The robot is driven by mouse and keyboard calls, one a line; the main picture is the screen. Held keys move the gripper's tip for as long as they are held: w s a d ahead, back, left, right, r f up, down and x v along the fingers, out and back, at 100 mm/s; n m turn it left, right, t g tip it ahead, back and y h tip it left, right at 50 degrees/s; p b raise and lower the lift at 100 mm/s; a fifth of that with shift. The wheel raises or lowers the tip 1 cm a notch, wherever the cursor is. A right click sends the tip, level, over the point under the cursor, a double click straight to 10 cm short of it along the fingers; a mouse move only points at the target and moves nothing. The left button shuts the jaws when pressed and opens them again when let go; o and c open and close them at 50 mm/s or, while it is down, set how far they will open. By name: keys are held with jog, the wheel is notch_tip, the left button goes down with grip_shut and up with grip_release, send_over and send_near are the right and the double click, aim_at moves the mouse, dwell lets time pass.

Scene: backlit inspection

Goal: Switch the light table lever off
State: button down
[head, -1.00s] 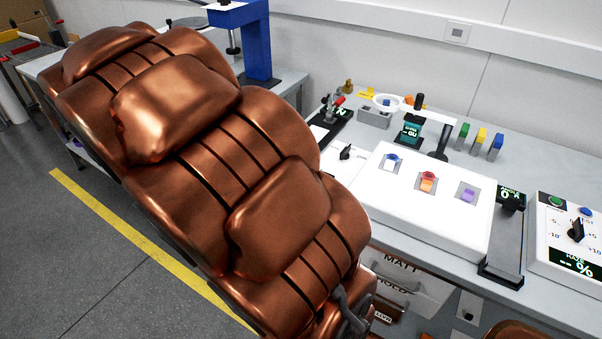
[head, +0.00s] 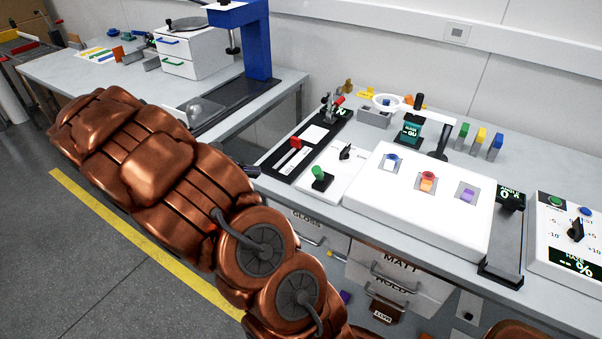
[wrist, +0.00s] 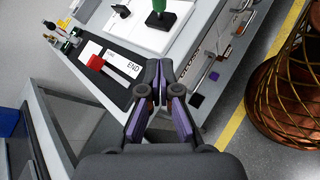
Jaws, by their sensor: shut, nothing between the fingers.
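A green-handled lever (head: 319,176) stands on a white panel (head: 338,181) beside a black knob (head: 345,152). It also shows at the top of the wrist view (wrist: 158,16), on a dark base. The white light table (head: 420,212) is right of that panel and carries blue, red-orange and purple pieces. My gripper (head: 254,171) is at the near bench edge, left of the green-handled lever and apart from it. In the wrist view, my gripper (wrist: 158,72) is shut and empty, its purple-sided fingers together.
A red slider handle (head: 295,142) sits on a black track left of the lever, near my gripper. Drawers marked GLOSS (head: 308,229) and MATT (head: 398,283) hang below the bench. A blue stand (head: 257,45) is on the left bench. Grey floor is open at left.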

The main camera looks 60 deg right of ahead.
aim_at(320, 174)
jog(key=p+x, duration=0.2)
jog(key=x, duration=0.8)
jog(key=shift+s+d+r+p, duration=0.1)
jog(key=shift+s+d+p, duration=0.15)
jog(key=shift+p, duration=0.15)
jog(key=shift+s+d+r+p, duration=0.2)
jog(key=shift+s+p, duration=0.05)
jog(key=shift+s, duration=0.2)
jog(key=shift+s+d+r+p, duration=0.2)
jog(key=shift+s+d+r, duration=0.05)
jog(key=shift+s, duration=0.2)
jog(key=shift+s+d+r, duration=0.1)
jog(key=shift+s+d, duration=0.3)
jog(key=shift+s, duration=0.1)
